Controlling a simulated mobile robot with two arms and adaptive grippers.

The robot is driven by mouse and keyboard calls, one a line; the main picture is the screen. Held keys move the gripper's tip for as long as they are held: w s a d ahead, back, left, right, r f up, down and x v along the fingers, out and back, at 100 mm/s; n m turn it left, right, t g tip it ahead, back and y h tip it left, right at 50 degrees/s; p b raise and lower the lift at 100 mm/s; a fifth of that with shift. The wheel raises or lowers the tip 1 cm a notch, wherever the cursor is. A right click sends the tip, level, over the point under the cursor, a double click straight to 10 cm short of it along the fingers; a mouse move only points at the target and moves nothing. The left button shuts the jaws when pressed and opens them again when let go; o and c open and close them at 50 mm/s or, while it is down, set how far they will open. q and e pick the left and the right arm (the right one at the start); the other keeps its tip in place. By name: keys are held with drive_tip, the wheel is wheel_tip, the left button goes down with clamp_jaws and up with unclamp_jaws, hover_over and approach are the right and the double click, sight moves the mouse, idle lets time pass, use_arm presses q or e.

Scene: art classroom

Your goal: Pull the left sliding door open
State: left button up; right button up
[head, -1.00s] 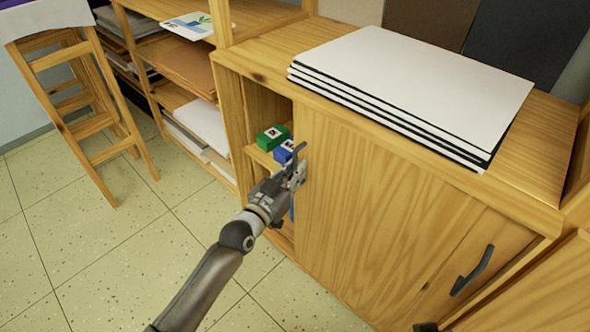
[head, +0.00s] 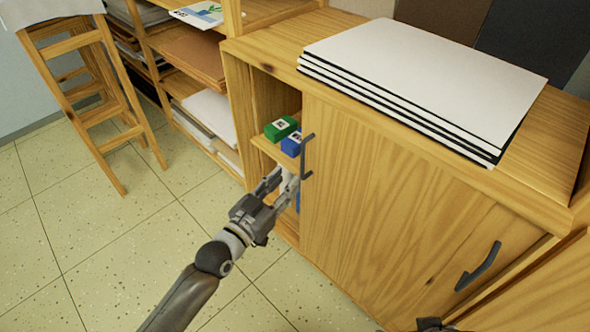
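The left sliding door (head: 375,205) is a wooden panel on the low cabinet. It stands slid to the right, and the cabinet's left part is open. Its dark handle (head: 306,157) is near the door's left edge. My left gripper (head: 282,180) is just left of and below the handle, apart from it, with its two fingers spread and nothing between them. A green box (head: 281,128) and a blue box (head: 293,144) sit on the shelf inside the opening. My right gripper shows only as a dark piece (head: 432,325) at the bottom edge; its fingers cannot be made out.
A stack of white boards (head: 425,80) lies on the cabinet top (head: 535,190). Another dark handle (head: 478,267) is at the lower right. An open shelf (head: 190,60) and a wooden stool (head: 95,95) stand to the left. The tiled floor before them is clear.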

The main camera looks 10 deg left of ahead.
use_arm(q)
drive_tip(key=v, duration=0.3)
drive_tip(key=shift+s+a, duration=0.1)
drive_tip(key=shift+s, duration=0.15)
drive_tip(key=shift+f, duration=0.1)
